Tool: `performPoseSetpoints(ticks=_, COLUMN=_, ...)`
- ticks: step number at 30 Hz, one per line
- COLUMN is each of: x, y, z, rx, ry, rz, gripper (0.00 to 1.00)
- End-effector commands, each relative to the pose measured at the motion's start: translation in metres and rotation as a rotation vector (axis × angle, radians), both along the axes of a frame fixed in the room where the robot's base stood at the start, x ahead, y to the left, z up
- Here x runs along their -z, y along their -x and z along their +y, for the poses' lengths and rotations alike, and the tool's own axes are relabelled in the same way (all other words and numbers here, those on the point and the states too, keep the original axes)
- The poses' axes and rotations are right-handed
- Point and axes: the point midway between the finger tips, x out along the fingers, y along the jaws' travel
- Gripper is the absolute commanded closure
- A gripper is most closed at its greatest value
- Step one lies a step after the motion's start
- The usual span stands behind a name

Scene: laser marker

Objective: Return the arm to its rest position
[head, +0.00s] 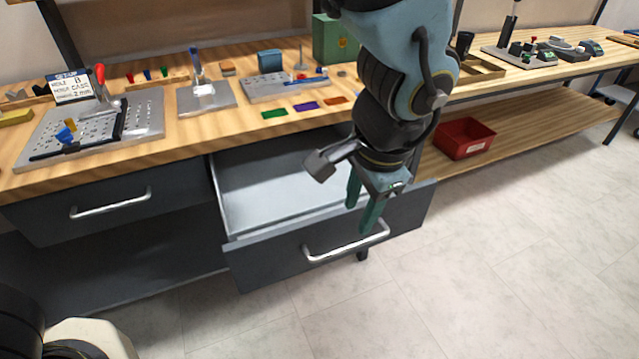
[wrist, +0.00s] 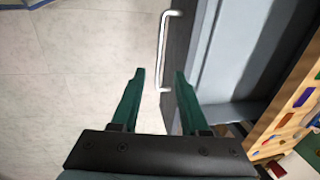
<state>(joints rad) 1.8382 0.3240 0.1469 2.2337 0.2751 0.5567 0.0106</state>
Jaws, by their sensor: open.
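My gripper (head: 364,208) hangs at the end of my arm in front of the workbench, its two green fingers pointing down. It is open and empty, with a clear gap between the fingers in the wrist view (wrist: 157,95). The fingers are close to the front of the open drawer (head: 290,262), near its silver handle (head: 345,243). I cannot tell whether a finger touches the drawer. The visible part of the drawer's inside is empty.
A shut drawer (head: 100,205) is at left. A red bin (head: 464,138) stands on the lower shelf. The floor (head: 500,270) at right is clear.

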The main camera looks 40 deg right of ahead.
Motion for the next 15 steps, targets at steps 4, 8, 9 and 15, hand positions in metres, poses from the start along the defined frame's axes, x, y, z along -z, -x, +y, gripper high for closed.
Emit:
performPoseSetpoints(ticks=4, x=0.000, y=0.000, z=0.000, rx=0.000, ry=0.000, rz=0.000, gripper=0.55)
performPoseSetpoints(ticks=8, x=0.000, y=0.000, z=0.000, rx=0.000, ry=0.000, rz=0.000, gripper=0.55)
performPoseSetpoints(ticks=9, x=0.000, y=0.000, z=0.000, rx=0.000, ry=0.000, rz=0.000, gripper=0.55)
performPoseSetpoints(ticks=15, x=-0.002, y=-0.028, z=0.005, rx=-0.081, ry=0.002, rz=0.011, gripper=0.55)
